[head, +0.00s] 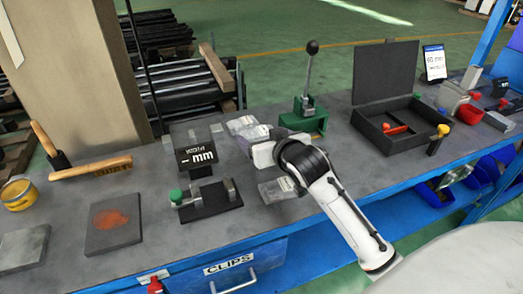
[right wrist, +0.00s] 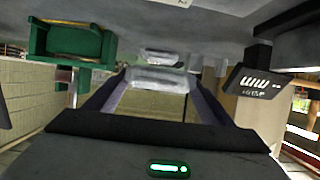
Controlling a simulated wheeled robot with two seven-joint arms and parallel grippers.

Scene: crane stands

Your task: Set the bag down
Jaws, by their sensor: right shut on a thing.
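My right gripper (head: 249,141) reaches over the bench (head: 243,222) from the right, low near its back half. It is shut on a clear plastic bag (right wrist: 160,80), which shows between the two fingertips in the right wrist view. In the head view the gripper mostly hides this bag, and I cannot tell whether it touches the bench. Another clear bag (head: 241,124) lies just beyond the gripper. A further clear bag (head: 282,189) lies flat on the bench on the near side, beside my right forearm. My left gripper is not in view.
A digital gauge (head: 197,156) and a black fixture (head: 208,201) stand left of the gripper. A green lever press (head: 303,120) stands behind to the right. Farther right is an open black case (head: 390,142). A mallet (head: 90,168) and a stained plate (head: 113,221) lie at left.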

